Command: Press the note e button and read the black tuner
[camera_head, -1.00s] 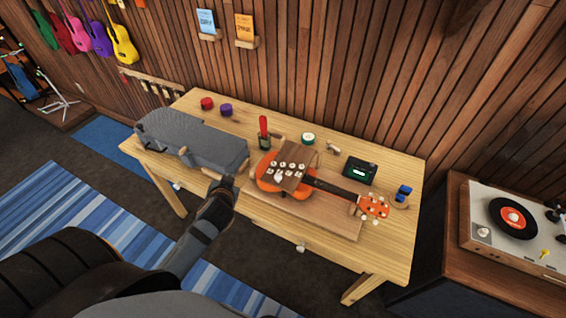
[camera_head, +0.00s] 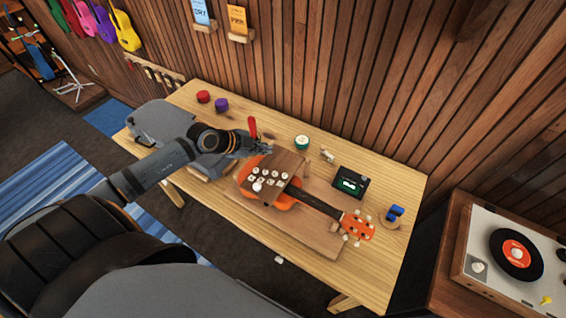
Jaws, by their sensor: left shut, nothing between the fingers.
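The orange ukulele (camera_head: 357,226) lies on a wooden board on the workbench, with its headstock toward the right. A brown panel (camera_head: 291,164) with several round white buttons (camera_head: 257,186) lies over its body. The button labels are too small to read, so I cannot tell which is note e. The black tuner (camera_head: 350,183) sits behind the neck. Its green display is lit, but the characters are not legible. My left gripper (camera_head: 265,149) is shut and empty, above the bench just behind and left of the button panel. My right gripper is not in view.
A red-handled tool (camera_head: 252,127) stands close behind my left gripper, partly hidden. Red (camera_head: 203,97) and purple (camera_head: 222,104) pots, a green-and-white tin (camera_head: 302,142) and a blue item (camera_head: 395,212) stand around.

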